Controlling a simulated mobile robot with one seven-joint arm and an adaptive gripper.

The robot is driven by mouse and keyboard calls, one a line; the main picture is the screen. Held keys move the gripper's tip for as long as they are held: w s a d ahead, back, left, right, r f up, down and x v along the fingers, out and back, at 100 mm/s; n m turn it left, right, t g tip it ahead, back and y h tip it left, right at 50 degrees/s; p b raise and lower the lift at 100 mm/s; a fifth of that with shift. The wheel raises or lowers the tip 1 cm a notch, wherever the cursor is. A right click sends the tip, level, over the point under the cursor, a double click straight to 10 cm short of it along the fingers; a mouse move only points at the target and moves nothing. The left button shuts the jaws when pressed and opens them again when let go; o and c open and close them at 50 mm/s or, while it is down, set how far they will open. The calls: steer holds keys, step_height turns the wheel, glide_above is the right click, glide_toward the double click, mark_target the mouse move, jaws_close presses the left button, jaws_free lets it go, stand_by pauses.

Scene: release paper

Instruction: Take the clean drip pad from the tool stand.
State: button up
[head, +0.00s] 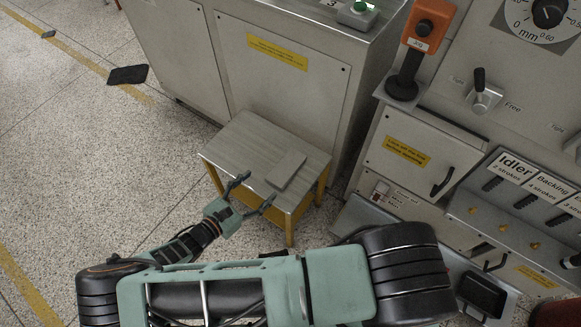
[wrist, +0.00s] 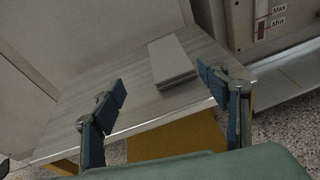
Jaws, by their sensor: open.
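The drip pad (head: 287,170) is a flat grey rectangular slab. It lies on the top of the tool stand (head: 240,150), a low table with a grey top and yellow legs. My gripper (head: 255,194) is open and empty at the stand's front edge, short of the pad. In the wrist view, the pad (wrist: 171,62) lies beyond and between the two spread fingertips of my gripper (wrist: 160,82), with its narrow near end facing me. The fingers do not touch it. The stand's top (wrist: 120,95) and its yellow front also show there.
Grey cabinets (head: 290,85) stand right behind the stand. A machine with a hatch door (head: 410,150) and a row of knobs (head: 505,229) is to the right. A dark flat piece (head: 127,75) lies on the speckled floor, which is open at left.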

mark_target(280, 174)
steer(key=shift+s+d+f+n+t, duration=0.2)
steer(key=shift+d+f+n+t, duration=0.15)
steer(key=shift+d+f+n, duration=0.2)
steer(key=shift+s+d+f+n+t, duration=0.2)
steer(key=shift+d+f+n+t, duration=0.2)
steer(key=shift+f, duration=0.25)
steer(key=shift+w+d+f, duration=0.1)
steer(key=shift+w+d, duration=0.1)
steer(key=shift+d, duration=0.1)
steer(key=b+x, duration=0.1)
steer(key=x, duration=0.9)
steer(key=shift+w+a, duration=0.15)
steer(key=shift+c, duration=0.3)
steer(key=c, duration=1)
